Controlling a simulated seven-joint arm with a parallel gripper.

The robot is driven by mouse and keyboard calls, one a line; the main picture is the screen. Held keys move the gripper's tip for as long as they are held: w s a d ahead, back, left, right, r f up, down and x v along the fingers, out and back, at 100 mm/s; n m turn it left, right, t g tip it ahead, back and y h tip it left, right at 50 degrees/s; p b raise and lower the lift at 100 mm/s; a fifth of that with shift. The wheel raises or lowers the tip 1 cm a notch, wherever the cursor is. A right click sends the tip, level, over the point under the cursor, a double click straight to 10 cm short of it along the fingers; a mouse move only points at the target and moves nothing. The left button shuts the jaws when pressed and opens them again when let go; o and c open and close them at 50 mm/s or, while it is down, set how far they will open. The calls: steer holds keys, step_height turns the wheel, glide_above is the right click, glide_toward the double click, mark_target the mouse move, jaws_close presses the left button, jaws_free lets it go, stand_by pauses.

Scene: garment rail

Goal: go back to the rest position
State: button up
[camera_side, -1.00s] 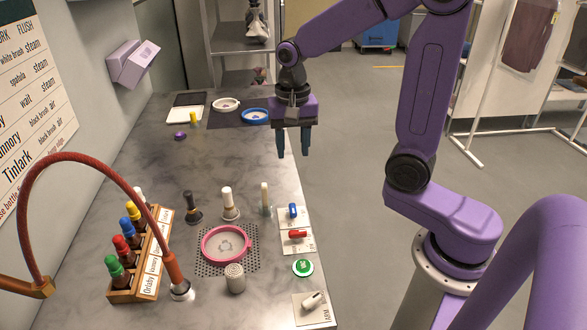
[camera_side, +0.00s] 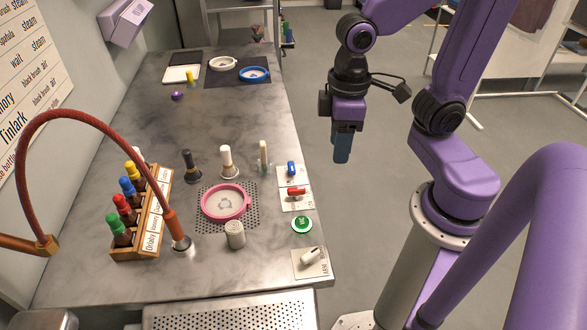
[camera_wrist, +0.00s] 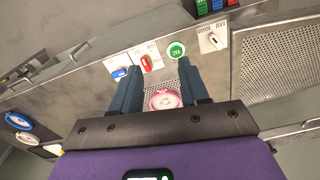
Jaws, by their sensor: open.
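My gripper (camera_side: 342,147) hangs over the floor just past the right edge of the metal table (camera_side: 140,265) in the side view, fingers pointing down. Seen edge-on there, its fingers overlap. In the wrist view my gripper (camera_wrist: 162,88) shows two blue fingers spread apart with nothing held between them. The pink ring dish (camera_wrist: 165,99) shows beyond them, apart from the fingers. The pink ring dish also stands on the perforated patch in the side view (camera_side: 245,212).
A bottle rack (camera_side: 150,225) and a hose (camera_side: 120,118) stand at the table's left.

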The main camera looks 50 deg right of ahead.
steer(key=s+n, duration=0.5)
steer(key=s, duration=0.1)
steer(key=shift+s+d+f, duration=0.25)
steer(key=shift+s+d, duration=0.05)
